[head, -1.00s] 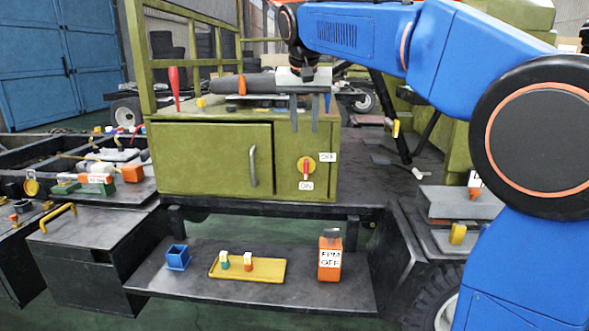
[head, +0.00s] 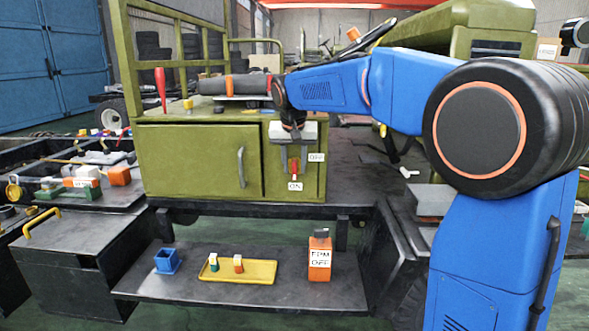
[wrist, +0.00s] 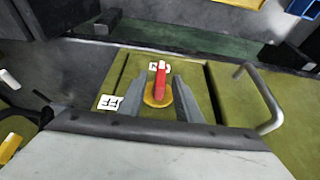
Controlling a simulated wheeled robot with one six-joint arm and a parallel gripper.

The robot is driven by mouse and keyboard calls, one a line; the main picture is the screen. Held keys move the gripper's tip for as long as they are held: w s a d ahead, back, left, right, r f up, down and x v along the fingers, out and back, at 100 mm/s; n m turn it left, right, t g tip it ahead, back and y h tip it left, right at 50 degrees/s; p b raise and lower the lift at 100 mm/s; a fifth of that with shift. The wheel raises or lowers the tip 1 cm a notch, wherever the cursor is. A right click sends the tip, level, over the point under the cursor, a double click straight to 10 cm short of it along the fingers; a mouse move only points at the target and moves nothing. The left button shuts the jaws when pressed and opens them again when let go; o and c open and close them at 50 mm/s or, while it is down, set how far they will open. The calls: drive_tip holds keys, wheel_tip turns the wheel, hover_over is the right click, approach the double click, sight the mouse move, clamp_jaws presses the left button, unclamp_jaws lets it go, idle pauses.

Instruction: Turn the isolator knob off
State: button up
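The isolator knob (head: 294,176) has a red handle on a yellow round base and sits on the right panel of the green cabinet. In the wrist view the red handle (wrist: 160,82) points at the ON label (wrist: 152,66). The OFF label (head: 316,157) is to the upper right of the knob in the head view and shows at the left in the wrist view (wrist: 109,102). My gripper (head: 294,166) is open in front of the panel. Its two grey fingers (wrist: 156,92) stand on either side of the knob, with gaps visible; the fingers partly hide the knob in the head view.
The cabinet door handle (head: 241,167) juts out left of the knob. A low shelf below holds a yellow tray (head: 225,276), a blue box (head: 167,261) and an orange labelled block (head: 320,262). A grey cylinder (head: 235,84) lies on the cabinet top.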

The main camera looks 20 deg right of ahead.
drive_tip(key=shift+w+d+f, duration=0.1)
drive_tip(key=shift+w+f, duration=0.1)
drive_tip(key=shift+f, duration=0.5)
drive_tip(key=shift+c, duration=0.7)
clamp_jaws()
